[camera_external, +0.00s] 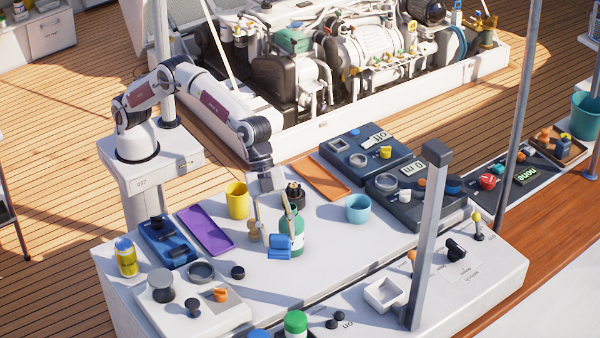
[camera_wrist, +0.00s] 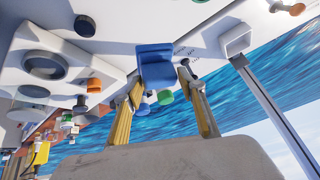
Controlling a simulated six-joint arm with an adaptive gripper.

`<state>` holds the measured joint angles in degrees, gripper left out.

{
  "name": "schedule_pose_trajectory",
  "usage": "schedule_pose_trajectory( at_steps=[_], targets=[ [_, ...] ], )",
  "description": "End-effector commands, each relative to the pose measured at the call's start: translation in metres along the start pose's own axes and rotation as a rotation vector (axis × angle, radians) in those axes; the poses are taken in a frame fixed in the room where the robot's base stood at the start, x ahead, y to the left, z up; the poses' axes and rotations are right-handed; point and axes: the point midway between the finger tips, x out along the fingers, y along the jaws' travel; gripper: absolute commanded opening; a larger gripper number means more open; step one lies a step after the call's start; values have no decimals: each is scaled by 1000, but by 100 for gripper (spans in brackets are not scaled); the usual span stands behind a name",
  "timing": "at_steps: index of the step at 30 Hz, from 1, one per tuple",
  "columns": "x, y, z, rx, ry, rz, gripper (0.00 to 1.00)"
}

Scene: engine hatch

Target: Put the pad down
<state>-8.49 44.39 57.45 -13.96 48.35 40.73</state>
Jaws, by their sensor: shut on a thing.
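The blue pad (camera_external: 280,246) is between the fingertips of my gripper (camera_external: 276,232), over the middle of the white worktop (camera_external: 330,255). In the wrist view the pad (camera_wrist: 156,65) is a blue block with a raised back part, held between the two yellowish fingers of my gripper (camera_wrist: 158,84). My gripper is shut on it. In the outside view the pad overlaps the lower part of a green bottle (camera_external: 298,226). I cannot tell whether the pad touches the worktop or the bottle.
A tan knobbed piece (camera_external: 254,232) stands left of the pad. A yellow cup (camera_external: 237,200), a purple tray (camera_external: 205,231), a teal cup (camera_external: 358,209) and an orange tray (camera_external: 320,179) stand around. A grey post (camera_external: 428,240) rises at the right. Clear worktop lies right of the pad.

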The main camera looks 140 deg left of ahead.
Motion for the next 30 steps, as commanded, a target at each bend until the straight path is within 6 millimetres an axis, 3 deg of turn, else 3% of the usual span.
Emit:
schedule_pose_trajectory(
  at_steps=[22, 30],
  targets=[
    [5, 5, 2, 83, 13, 54, 17],
    [25, 9, 15, 82, 10, 56, 17]
  ],
)
